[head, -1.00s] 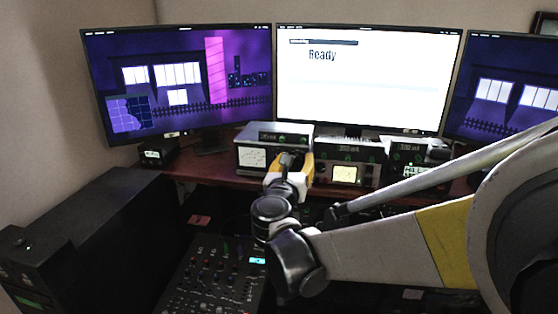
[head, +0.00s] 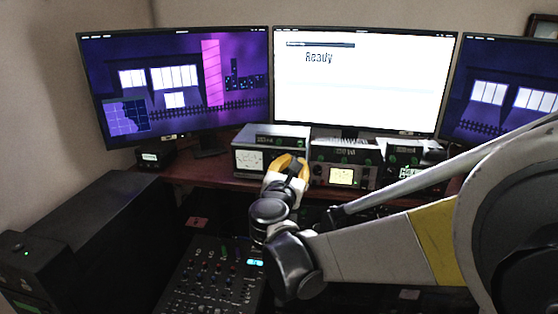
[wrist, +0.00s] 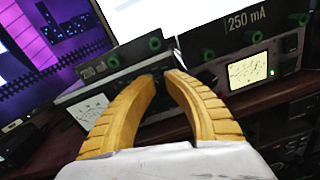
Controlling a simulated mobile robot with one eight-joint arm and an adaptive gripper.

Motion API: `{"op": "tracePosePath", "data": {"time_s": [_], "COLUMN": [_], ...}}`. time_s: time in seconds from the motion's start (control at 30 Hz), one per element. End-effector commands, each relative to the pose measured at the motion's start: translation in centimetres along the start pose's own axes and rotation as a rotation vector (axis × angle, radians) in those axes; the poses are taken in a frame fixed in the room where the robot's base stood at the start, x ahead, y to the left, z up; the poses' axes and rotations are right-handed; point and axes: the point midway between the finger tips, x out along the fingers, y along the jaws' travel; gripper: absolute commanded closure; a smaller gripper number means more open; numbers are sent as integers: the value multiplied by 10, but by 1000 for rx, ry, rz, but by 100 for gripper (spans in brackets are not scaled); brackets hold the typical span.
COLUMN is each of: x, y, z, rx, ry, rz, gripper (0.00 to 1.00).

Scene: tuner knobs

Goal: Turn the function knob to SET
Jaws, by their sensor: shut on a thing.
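The left tuner box (head: 243,142) stands on the desk below the middle monitor, with a pale meter (head: 249,159) at its front left. It also shows in the wrist view, tilted, with its meter (wrist: 91,110) left of my fingers and green knobs along its top strip. My gripper (head: 290,160) has its yellow fingers at the right part of this front. In the wrist view my gripper's fingertips (wrist: 160,76) close on a small dark knob there, mostly hidden between them. The knob's pointer and any SET marking cannot be read.
A second box (head: 318,153), labelled 250 mA in the wrist view, stands close on the right with a lit meter (wrist: 247,70). A third box (head: 402,160) is further right. Monitors (head: 365,85) rise behind. A mixer (head: 215,275) lies lower front.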

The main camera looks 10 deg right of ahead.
Motion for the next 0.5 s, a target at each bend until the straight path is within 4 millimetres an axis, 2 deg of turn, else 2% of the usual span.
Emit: {"op": "tracePosePath", "data": {"time_s": [0.5], "x": [0], "y": [0], "z": [1], "rx": [330], "ry": [16], "rz": [3], "gripper": [100]}}
